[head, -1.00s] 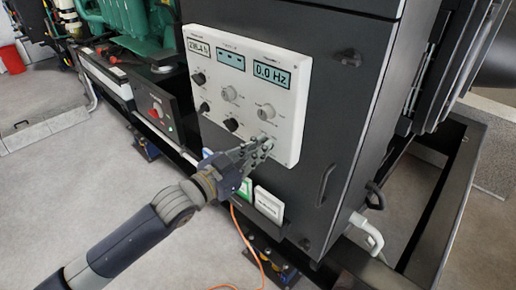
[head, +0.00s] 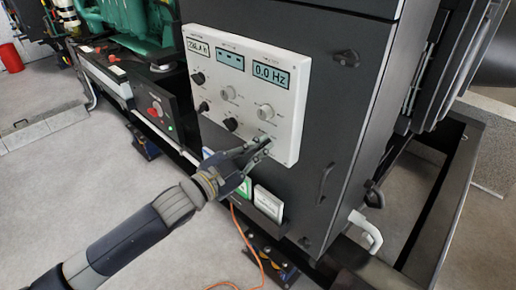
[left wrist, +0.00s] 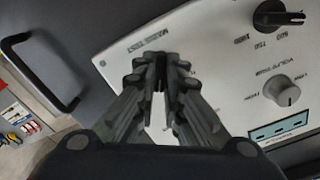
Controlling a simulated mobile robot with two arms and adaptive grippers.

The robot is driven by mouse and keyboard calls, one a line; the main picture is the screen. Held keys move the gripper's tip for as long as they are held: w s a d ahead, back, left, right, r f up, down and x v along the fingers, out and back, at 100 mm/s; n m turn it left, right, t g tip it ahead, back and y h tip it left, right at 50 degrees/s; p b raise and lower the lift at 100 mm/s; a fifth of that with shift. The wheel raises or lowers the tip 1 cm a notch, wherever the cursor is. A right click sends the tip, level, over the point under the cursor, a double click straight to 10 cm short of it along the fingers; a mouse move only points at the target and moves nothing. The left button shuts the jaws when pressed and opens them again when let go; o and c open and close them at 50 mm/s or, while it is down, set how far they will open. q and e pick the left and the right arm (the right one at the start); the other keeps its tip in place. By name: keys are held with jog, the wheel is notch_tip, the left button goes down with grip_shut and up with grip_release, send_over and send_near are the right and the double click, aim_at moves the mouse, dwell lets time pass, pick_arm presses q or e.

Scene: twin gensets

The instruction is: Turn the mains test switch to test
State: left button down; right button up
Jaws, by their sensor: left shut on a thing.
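The white control panel (head: 213,92) is on the dark cabinet, with three displays at its top and several knobs below. My left gripper (head: 267,140) reaches the panel's lower right corner from the lower left. In the left wrist view its two fingers (left wrist: 160,62) come together just below the printed label "MAINS TEST" (left wrist: 150,37). They are shut on the mains test switch, which they hide almost wholly, so I cannot read its position. My right gripper is in neither view.
A grey knob (head: 265,112) sits just above the gripper, and a black knob (head: 231,125) to its left. A black cabinet handle (head: 325,184) is to the right. An orange cable (head: 243,235) runs to the floor.

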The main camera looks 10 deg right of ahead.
pick_arm(q)
jog(key=c, duration=1.7)
grip_release()
jog(key=v, duration=1.2)
jog(key=shift+w, duration=0.1)
